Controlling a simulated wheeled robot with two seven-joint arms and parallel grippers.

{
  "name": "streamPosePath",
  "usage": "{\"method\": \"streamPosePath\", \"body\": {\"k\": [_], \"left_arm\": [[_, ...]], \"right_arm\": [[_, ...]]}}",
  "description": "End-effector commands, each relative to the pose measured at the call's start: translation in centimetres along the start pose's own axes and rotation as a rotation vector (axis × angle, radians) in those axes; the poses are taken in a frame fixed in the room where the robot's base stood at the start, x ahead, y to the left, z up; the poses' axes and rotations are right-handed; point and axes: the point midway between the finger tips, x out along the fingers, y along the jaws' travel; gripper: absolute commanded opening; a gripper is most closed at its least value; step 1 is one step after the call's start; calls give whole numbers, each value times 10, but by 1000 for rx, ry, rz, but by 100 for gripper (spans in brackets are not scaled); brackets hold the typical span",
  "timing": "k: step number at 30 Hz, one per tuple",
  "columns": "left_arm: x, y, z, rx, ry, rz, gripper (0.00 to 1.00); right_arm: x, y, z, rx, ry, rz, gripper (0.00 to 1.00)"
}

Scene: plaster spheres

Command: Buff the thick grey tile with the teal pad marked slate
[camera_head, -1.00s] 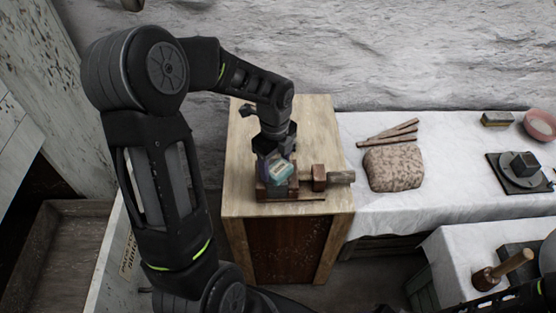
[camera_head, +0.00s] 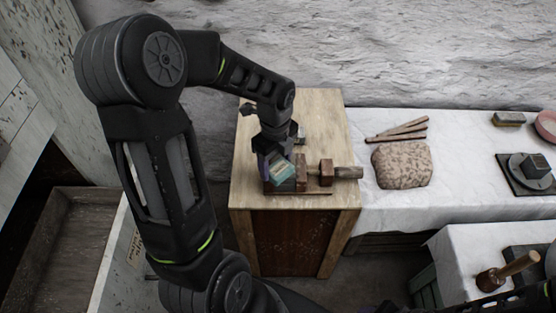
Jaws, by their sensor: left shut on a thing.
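My left gripper (camera_head: 274,157) points down over the wooden bench and is shut on the teal pad (camera_head: 282,173). The pad is tilted, with a pale label on its face too small to read. It is at the left end of a wooden clamp (camera_head: 327,173) on the bench top. I cannot tell whether the pad touches anything below it. I cannot make out the thick grey tile; the gripper and pad may hide it. My right gripper is not in view.
The bench (camera_head: 245,196) stands against a rough wall. A white-covered table (camera_head: 450,180) to its right holds a speckled lump (camera_head: 402,165), wooden sticks (camera_head: 400,131), a dark block (camera_head: 534,166) on a round stand and a brush block (camera_head: 508,119). A mallet (camera_head: 508,271) lies lower right.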

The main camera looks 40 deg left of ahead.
Motion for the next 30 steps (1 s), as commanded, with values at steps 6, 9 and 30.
{"method": "streamPosePath", "body": {"k": [6,9,30], "left_arm": [[0,-2,0,0,0,-1,17],[0,-7,0,1,-1,-1,17],[0,-27,0,1,-1,-3,17]], "right_arm": [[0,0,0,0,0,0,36],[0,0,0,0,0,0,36],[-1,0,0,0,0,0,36]]}}
